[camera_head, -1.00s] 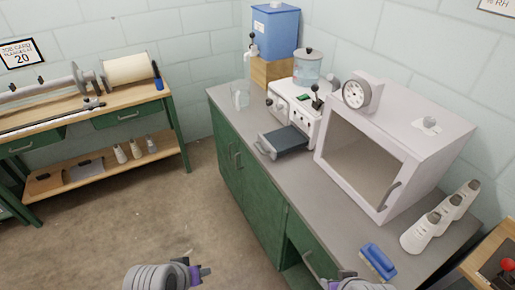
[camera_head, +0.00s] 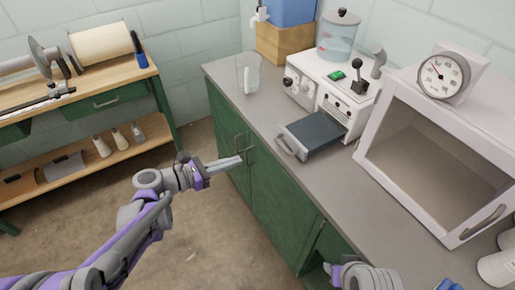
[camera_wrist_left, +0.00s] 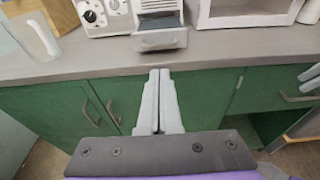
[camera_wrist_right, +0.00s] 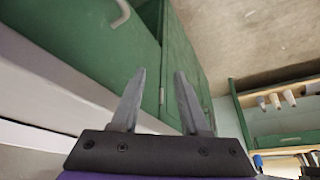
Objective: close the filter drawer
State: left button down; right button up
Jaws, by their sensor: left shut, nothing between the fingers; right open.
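The filter drawer (camera_head: 314,134) is a dark tray with a grey handle (camera_head: 289,148), pulled out from the front of the white machine (camera_head: 335,88) on the counter. In the left wrist view the drawer (camera_wrist_left: 160,38) shows beyond my fingers, pulled out over the counter. My left gripper (camera_head: 238,160) is shut and empty, in front of the green cabinet doors, below and left of the drawer and apart from it. In its own wrist view its fingers (camera_wrist_left: 160,85) are together. My right gripper (camera_wrist_right: 155,85) is open and empty, low by the green cabinet.
A clear pitcher (camera_head: 248,75) stands on the counter (camera_head: 250,105) left of the machine. A white cabinet with a gauge (camera_head: 442,75) stands right of it. A workbench (camera_head: 100,93) is at the left. The floor between is open.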

aim_at(317, 129)
pick_arm(q)
jog(key=x, duration=1.3)
jog(key=shift+w+d, duration=0.1)
jog(key=shift+d, duration=0.25)
jog(key=r+x, duration=0.1)
jog(key=x, duration=0.4)
jog(key=r+b+x, duration=0.1)
jog(key=x, duration=0.4)
jog(key=r+x, duration=0.1)
jog(key=x, duration=0.4)
jog(key=shift+w+d, duration=0.4)
jog(key=shift+d, duration=0.2)
jog(key=shift+w+d+r, duration=0.1)
jog(key=shift+w, duration=0.05)
